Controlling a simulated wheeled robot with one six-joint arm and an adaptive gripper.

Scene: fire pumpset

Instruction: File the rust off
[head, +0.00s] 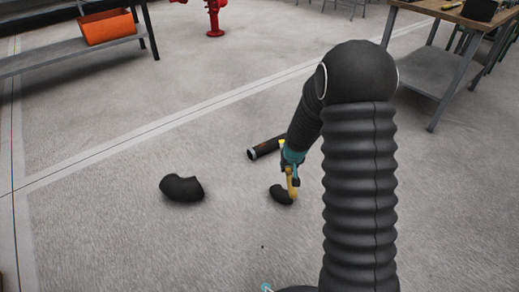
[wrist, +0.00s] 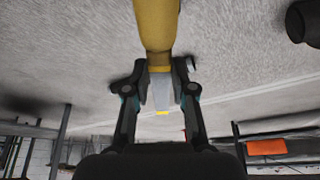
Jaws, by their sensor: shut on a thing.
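My gripper (head: 291,168) is shut on a yellow-handled tool (head: 292,184), low over the concrete floor. In the wrist view my gripper (wrist: 161,80) has its fingers on either side of the tool's grey part, and the thick yellow handle (wrist: 157,28) runs out to the top edge. A small black pipe elbow (head: 278,195) lies at the tool's lower end in the head view; I cannot tell whether they touch. A larger black elbow (head: 181,188) lies to the left. I cannot make out rust on any part.
An orange bin (head: 107,27) is on a grey bench at the back left. A red hydrant-like fitting (head: 214,17) stands at the back. A workbench (head: 437,70) is at right. Floor at front left is clear.

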